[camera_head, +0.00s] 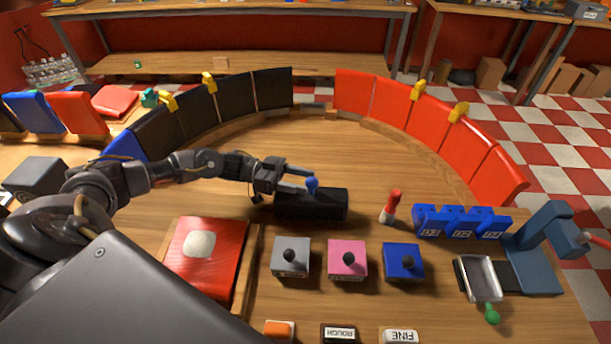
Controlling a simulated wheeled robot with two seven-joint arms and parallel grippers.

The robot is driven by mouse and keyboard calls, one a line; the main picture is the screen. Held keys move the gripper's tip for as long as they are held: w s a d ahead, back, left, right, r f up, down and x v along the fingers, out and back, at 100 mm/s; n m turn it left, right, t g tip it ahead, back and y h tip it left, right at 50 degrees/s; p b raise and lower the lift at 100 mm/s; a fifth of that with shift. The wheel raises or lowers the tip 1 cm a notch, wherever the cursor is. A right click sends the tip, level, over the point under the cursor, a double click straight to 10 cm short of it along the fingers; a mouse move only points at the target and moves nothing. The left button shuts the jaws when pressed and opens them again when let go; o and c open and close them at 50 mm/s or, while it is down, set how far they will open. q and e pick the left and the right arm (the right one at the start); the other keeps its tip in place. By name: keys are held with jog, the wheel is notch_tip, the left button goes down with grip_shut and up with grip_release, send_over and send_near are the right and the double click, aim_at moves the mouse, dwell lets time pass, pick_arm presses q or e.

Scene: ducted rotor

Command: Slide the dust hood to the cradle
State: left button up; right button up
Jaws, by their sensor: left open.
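A long black box (325,206) with a blue knob (312,185) on top lies on the wooden table, near the middle of the view. It may be the dust hood, but no label confirms this. My left gripper (302,181) reaches in from the left above the box's left part. Its jaws are open, with the fingertips at the blue knob. I cannot tell whether they touch it or stand on both sides of it. I cannot clearly tell which thing is the cradle. My right gripper is not in view.
Grey (290,268), pink (347,270) and blue (404,272) knobbed blocks stand in front of the box. A red-and-white cylinder (391,207), blue numbered blocks (461,222) and a blue press-like stand (537,250) are at right. Curved black (235,98) and red (395,105) panels border the clear back area.

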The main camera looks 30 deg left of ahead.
pick_arm(q)
jog(key=shift+x, duration=0.8)
jog(key=shift+c, duration=0.4)
grip_shut()
